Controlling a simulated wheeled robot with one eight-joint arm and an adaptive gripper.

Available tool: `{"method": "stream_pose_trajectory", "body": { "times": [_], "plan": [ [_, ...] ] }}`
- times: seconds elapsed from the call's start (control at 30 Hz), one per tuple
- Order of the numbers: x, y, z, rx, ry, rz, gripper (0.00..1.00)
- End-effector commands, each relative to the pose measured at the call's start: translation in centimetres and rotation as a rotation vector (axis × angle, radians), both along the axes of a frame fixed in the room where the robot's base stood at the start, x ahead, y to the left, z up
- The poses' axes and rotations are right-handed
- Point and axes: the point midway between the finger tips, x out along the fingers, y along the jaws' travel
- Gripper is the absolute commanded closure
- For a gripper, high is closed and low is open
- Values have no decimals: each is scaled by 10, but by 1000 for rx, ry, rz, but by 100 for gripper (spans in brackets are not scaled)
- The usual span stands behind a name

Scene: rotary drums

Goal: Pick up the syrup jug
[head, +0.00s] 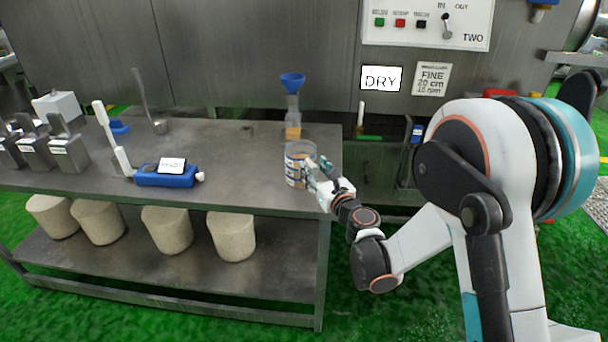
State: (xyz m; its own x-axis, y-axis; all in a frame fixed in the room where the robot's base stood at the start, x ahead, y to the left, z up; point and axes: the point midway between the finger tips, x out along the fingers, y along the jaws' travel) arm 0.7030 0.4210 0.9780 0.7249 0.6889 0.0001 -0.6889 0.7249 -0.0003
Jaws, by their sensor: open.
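A clear jug (296,172) with blue markings and brown-orange contents stands upright near the right end of the metal table; I take it to be the syrup jug. My gripper (312,166) is open at the jug's right side, with its fingers overlapping the jug's right edge in the picture. I cannot tell whether the fingers touch the jug or surround its handle. The gripper hides part of the jug's right side.
A clear vessel with a blue funnel (292,82) stands behind the jug. A blue device (166,179), a ladle (158,126) and metal containers (68,152) are on the table (235,165). Several pale buckets (231,236) stand on the shelf below. A control panel (428,22) is above.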

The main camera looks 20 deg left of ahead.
Motion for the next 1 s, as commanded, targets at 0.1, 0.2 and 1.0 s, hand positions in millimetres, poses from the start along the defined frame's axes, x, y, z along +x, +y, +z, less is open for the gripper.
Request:
{"method": "stream_pose_trajectory", "body": {
  "times": [0.1,0.2,1.0],
  "plan": [
    [13,12,-6,0,0,1,55],
    [20,19,-5,0,0,0,55],
    [23,21,-3,0,0,-1,100]
  ]
}}
